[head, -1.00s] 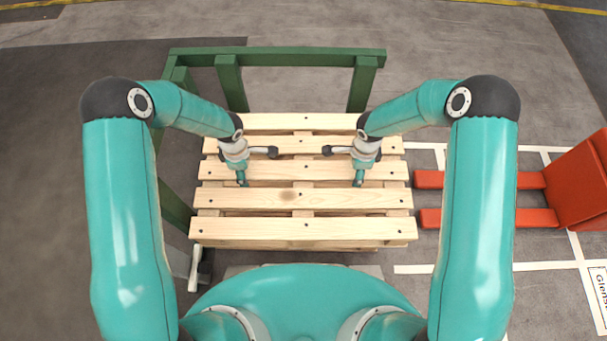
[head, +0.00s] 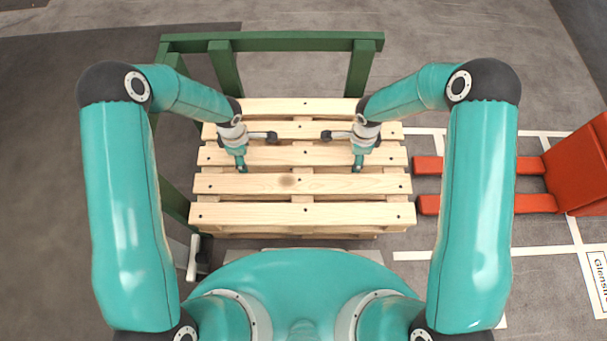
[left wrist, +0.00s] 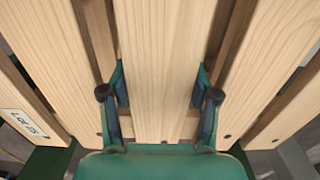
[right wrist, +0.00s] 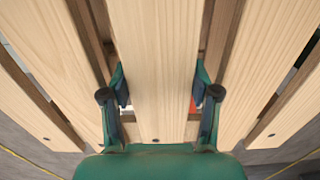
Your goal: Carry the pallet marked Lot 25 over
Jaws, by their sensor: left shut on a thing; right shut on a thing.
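The pallet (head: 300,213) is pale wood with several slats. It lies level in the middle of the head view. My left gripper (head: 241,163) and right gripper (head: 357,163) are shut on its middle slat, towards its left and right ends. In the left wrist view the fingers straddle the slat (left wrist: 160,70); the right wrist view shows the same hold on the slat (right wrist: 155,70). A white label (left wrist: 25,123) with dark lettering, apparently a lot number, is at the left of the left wrist view. What bears the pallet underneath is hidden.
A green frame (head: 275,41) stands behind and to the left of the pallet. Red forks (head: 480,203) from a red body (head: 580,170) reach close to its right side. White lines (head: 480,254) mark the floor at right. Open floor lies beyond the frame.

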